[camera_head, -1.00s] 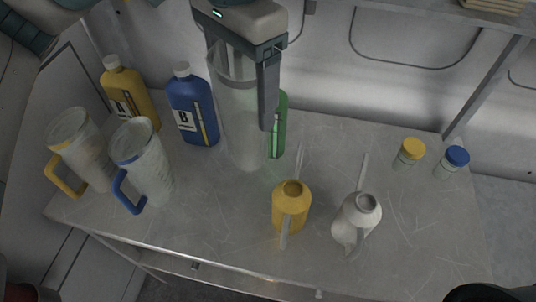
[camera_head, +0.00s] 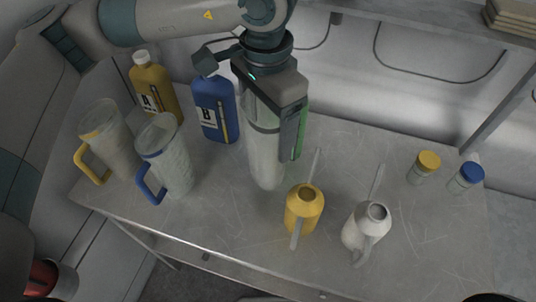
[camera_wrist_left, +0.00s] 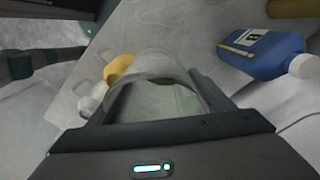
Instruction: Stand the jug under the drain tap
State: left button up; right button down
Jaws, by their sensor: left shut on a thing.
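My left gripper (camera_head: 273,122) is shut on a tall translucent jug (camera_head: 265,165), held upright at the middle of the table. Its base is close to the tabletop; I cannot tell whether it touches. The gripper body hides its top. The left wrist view shows the jug (camera_wrist_left: 162,66) between the fingers. Two other clear jugs stand at the left, one with a yellow handle (camera_head: 108,140) and one with a blue handle (camera_head: 167,165). I cannot make out a drain tap. My right gripper is not in view.
A yellow bottle A (camera_head: 152,88), a blue bottle B (camera_head: 214,108) and a partly hidden green bottle (camera_head: 303,130) stand behind. A yellow spouted can (camera_head: 303,215) and white one (camera_head: 355,232) stand in front. Yellow-capped (camera_head: 426,167) and blue-capped (camera_head: 466,177) jars stand right.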

pick_arm(q)
notch_tip(320, 180, down, 6)
jog(key=shift+r+p, duration=0.1)
jog(key=shift+p, duration=0.95)
jog(key=shift+f, duration=0.4)
jog(key=shift+f+p, duration=0.35)
jog(key=shift+f, duration=0.15)
notch_tip(320, 180, down, 3)
jog(key=shift+r+p, duration=0.2)
jog(key=shift+p, duration=0.4)
jog(key=shift+f, duration=0.15)
